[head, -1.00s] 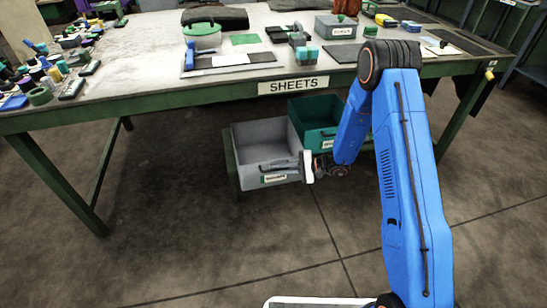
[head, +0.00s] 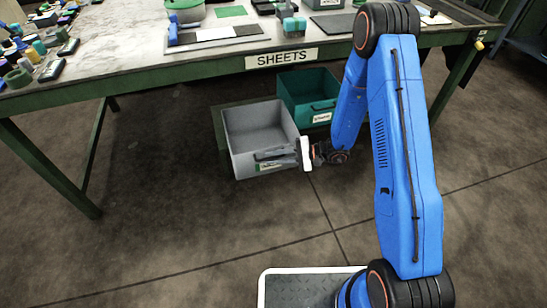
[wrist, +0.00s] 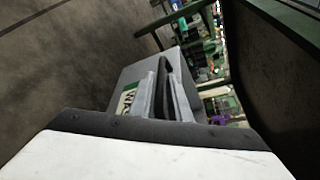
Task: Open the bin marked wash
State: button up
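The grey bin (head: 262,118) is under the bench, its empty inside showing from above. Its front has a dark bar handle (head: 270,155) and a small label (head: 271,166), too small to read in the head view. In the wrist view the label (wrist: 127,100) shows in part, starting with what looks like a W. My gripper (head: 290,153) is at the right part of the handle; in the wrist view its grey fingers (wrist: 168,95) lie on both sides of the dark bar, apparently shut on it.
A teal bin (head: 312,85) with its own label stands just right of and behind the grey bin. The bench edge marked SHEETS (head: 281,57) is above both. A green bench leg (head: 55,165) stands at left. The floor (head: 170,225) in front is clear.

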jog(key=v, duration=1.7)
jog(key=shift+d, duration=0.15)
jog(key=s+r+n+g+h, duration=0.3)
jog(key=s+r+n+h, duration=0.3)
jog(key=s+r, duration=1)
jog(key=s+d+r+n+t+h, duration=0.1)
jog(key=s+d+r+t+h, duration=0.6)
jog(key=s+r, duration=0.8)
jog(key=d+h, duration=0.2)
jog(key=d, duration=0.2)
jog(key=shift+d, duration=0.4)
